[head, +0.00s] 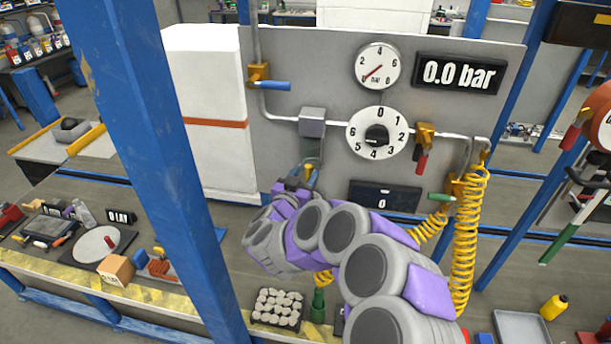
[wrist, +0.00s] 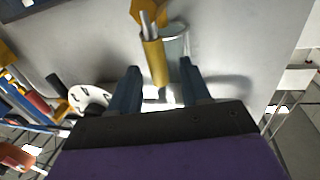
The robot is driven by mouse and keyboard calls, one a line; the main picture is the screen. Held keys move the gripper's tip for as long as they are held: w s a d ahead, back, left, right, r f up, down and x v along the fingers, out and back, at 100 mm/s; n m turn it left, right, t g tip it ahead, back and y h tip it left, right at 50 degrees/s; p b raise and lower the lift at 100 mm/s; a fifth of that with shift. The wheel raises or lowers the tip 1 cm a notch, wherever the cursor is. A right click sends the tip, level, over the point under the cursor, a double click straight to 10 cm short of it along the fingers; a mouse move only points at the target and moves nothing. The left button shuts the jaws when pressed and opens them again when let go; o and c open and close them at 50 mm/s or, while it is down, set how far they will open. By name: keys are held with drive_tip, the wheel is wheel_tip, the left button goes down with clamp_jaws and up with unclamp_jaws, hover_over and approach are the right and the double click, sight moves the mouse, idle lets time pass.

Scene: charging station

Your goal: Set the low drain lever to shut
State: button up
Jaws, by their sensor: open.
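The drain lever (head: 310,173) has a yellow handle and sits low on the grey panel, below the grey box (head: 312,122) and its bowl. In the wrist view the yellow handle (wrist: 154,62) extends from a metal stem at a yellow valve body (wrist: 148,12). My gripper (head: 296,184) is at the lever, and my arm hides part of the area below. In the wrist view my gripper (wrist: 160,72) is open, with one dark blue finger on each side of the handle. Gaps show between fingers and handle. The clear bowl (wrist: 176,48) is beside the handle.
The panel (head: 290,60) also carries a blue lever (head: 273,85), a red lever (head: 422,162), a green lever (head: 440,197), a numbered dial (head: 365,145), a gauge (head: 377,65) and a 0.0 bar display (head: 458,74). A blue post (head: 150,150) stands left of my arm.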

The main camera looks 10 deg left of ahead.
drive_tip(key=shift+w+d, duration=0.15)
drive_tip(key=shift+w, duration=0.4)
drive_tip(key=shift+c, duration=0.4)
clamp_jaws()
